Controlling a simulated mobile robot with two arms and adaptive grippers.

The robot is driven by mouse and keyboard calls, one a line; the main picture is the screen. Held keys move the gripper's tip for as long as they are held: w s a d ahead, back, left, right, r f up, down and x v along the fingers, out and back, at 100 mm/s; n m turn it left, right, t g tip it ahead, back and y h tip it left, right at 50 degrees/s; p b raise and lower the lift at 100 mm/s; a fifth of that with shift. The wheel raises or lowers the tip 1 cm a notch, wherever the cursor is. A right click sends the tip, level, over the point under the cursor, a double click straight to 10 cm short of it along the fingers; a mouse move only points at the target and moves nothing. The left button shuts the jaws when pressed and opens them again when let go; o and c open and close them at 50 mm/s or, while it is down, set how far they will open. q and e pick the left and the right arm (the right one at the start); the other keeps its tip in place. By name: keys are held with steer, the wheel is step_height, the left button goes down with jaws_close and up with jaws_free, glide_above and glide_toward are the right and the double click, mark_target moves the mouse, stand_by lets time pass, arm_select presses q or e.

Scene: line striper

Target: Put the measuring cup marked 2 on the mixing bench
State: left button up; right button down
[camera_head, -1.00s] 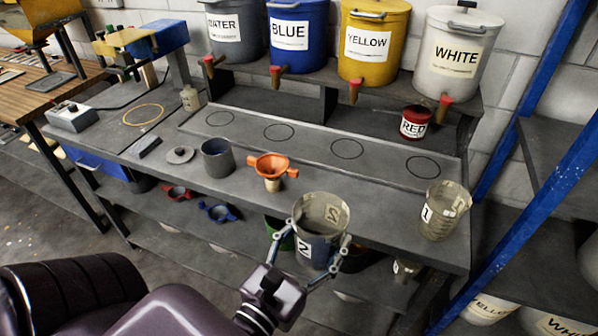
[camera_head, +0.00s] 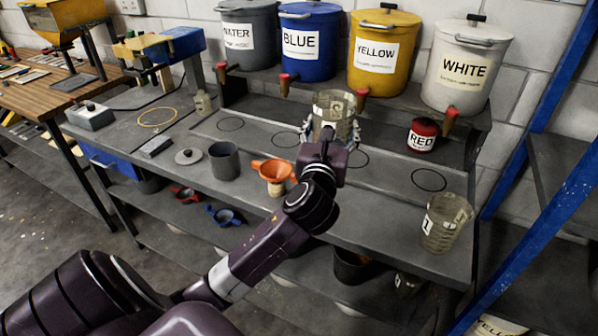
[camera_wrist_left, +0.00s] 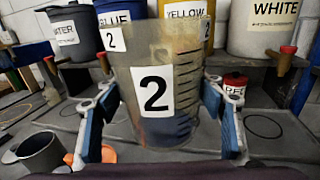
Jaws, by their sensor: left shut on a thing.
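The measuring cup marked 2 (camera_wrist_left: 170,70) is a clear, grey-tinted cup with scale marks, upright in the left wrist view. It also shows at the back of the bench in the head view (camera_head: 335,108). My left gripper (camera_wrist_left: 160,120) is shut around it, with a blue-padded finger on each side. In the head view my left gripper (camera_head: 328,138) reaches over the mixing bench (camera_head: 385,205), near the marked circles. I cannot tell whether the cup's base touches the bench. My right gripper is not in view.
Tubs marked WATER (camera_head: 250,40), BLUE (camera_head: 308,45), YELLOW (camera_head: 385,55) and WHITE (camera_head: 465,65) stand on the shelf behind, taps forward. A RED can (camera_head: 423,135), cup 1 (camera_head: 445,222), an orange funnel (camera_head: 272,170) and a grey pot (camera_head: 224,161) stand on the bench.

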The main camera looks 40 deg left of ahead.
arm_select(q)
steer(key=shift+f+b, duration=1.85)
steer(key=shift+f, duration=7.55)
steer(key=o, duration=1.2)
steer(key=shift+f, duration=0.1)
steer(key=shift+o, duration=0.8)
